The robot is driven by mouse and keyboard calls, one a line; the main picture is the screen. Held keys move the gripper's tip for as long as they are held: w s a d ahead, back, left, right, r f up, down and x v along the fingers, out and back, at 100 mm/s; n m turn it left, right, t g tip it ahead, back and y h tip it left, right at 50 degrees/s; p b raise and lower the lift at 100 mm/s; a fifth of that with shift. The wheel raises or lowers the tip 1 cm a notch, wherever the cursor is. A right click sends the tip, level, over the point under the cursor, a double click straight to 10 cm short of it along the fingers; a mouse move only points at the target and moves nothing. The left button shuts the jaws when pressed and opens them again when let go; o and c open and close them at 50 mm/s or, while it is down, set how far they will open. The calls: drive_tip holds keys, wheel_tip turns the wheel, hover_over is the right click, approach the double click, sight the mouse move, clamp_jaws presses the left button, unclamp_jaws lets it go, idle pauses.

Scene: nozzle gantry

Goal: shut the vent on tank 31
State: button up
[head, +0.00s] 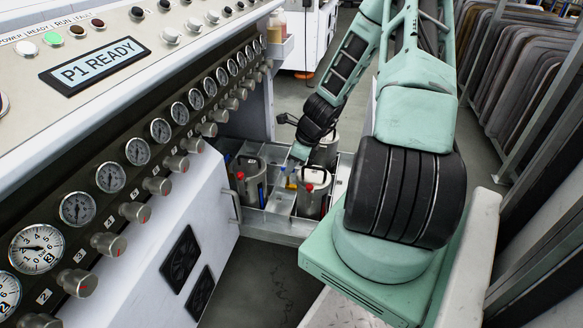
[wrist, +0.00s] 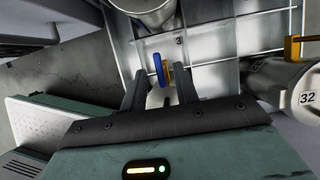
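My gripper (wrist: 159,78) is open in the wrist view, one finger on each side of a blue lever (wrist: 158,70) with a small yellow part (wrist: 167,74) beside it. The lever stands upright in the picture, with gaps to both fingers. A pale rounded surface shows below it, mostly hidden by my gripper. A tank marked 32 (wrist: 285,90) lies to the right, with an orange-yellow part (wrist: 292,48). No label 31 is readable. In the head view my gripper (head: 299,152) is above the tank bay, near metal tanks with red knobs, one at left (head: 248,182) and one at centre (head: 313,192).
The tanks stand in a divided metal tray (head: 275,221); one divider bears a 3 in the wrist view. A gauge panel (head: 130,170) with a P1 READY display (head: 95,66) runs along the left. Racks (head: 530,70) stand at right. Dark floor (head: 260,285) is clear in front.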

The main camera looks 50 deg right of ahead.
clamp_jaws()
drive_tip(key=shift+r+n+p, duration=0.1)
drive_tip(key=shift+n+p, duration=0.2)
drive_tip(key=shift+p, duration=0.35)
drive_tip(key=n+p, duration=0.1)
drive_tip(key=p, duration=0.2)
drive_tip(key=shift+w+d+r+n+y, duration=0.1)
drive_tip(key=shift+r+n+y, duration=0.05)
drive_tip(key=shift+n+y, duration=0.25)
drive_tip(key=n+p, duration=0.2)
drive_tip(key=n+g+y+p, duration=0.1)
drive_tip(key=n+p, duration=0.1)
drive_tip(key=p, duration=0.1)
drive_tip(key=shift+w+d+n+g, duration=0.15)
drive_tip(key=shift+n+g, duration=0.15)
drive_tip(key=n+g+p, duration=0.1)
drive_tip(key=n+p, duration=0.1)
drive_tip(key=n, duration=0.1)
drive_tip(key=n+g+p, duration=0.1)
drive_tip(key=n+p, duration=0.1)
drive_tip(key=n, duration=0.2)
drive_tip(key=w+n+g+p, duration=0.1)
drive_tip(key=n+g, duration=0.1)
drive_tip(key=n, duration=0.2)
drive_tip(key=shift+f+p, duration=0.3)
drive_tip(key=shift+p, duration=0.1)
